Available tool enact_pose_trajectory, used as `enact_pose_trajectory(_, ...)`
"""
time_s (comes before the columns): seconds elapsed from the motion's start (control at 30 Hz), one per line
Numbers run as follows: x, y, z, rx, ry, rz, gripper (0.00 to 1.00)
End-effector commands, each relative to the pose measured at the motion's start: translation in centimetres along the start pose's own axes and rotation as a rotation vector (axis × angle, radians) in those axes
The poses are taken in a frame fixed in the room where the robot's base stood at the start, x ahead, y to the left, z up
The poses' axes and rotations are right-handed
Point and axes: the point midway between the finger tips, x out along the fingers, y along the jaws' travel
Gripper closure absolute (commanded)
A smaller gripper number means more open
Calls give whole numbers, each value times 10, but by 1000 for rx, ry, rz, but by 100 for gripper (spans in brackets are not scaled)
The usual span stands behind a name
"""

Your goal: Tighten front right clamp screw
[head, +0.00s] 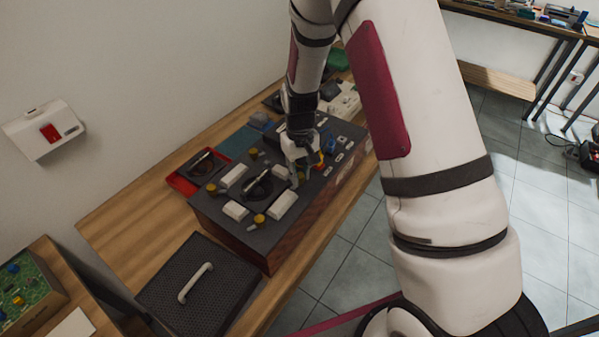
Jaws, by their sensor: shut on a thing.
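A dark box-shaped unit (232,226) with wooden sides stands on the wooden bench. On its top, several white bars (284,205) surround a round black part (257,189). Yellow clamp screws show at the near end (259,219), at the left (211,188) and farther back (254,152). My gripper (297,177) reaches down onto the right part of the top, beside a white bar. It is shut on a clamp screw there, which its fingers mostly hide.
A black mesh panel with a white handle (195,283) lies in front of the unit. A red tray (184,185) with a dark tool is on its left. My arm covers the right side; behind the gripper are coloured parts (331,147) on the unit.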

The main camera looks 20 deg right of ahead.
Motion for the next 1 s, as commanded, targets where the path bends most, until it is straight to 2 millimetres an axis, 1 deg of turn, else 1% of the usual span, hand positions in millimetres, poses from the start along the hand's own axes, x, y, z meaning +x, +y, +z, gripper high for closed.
enact_pose_trajectory(0.3,0,-1,0,298,0,-1,100)
enact_pose_trajectory(0.6,0,-1,0,547,0,-1,100)
enact_pose_trajectory(0.8,0,-1,0,662,0,-1,100)
enact_pose_trajectory(1.0,0,-1,0,730,0,-1,100)
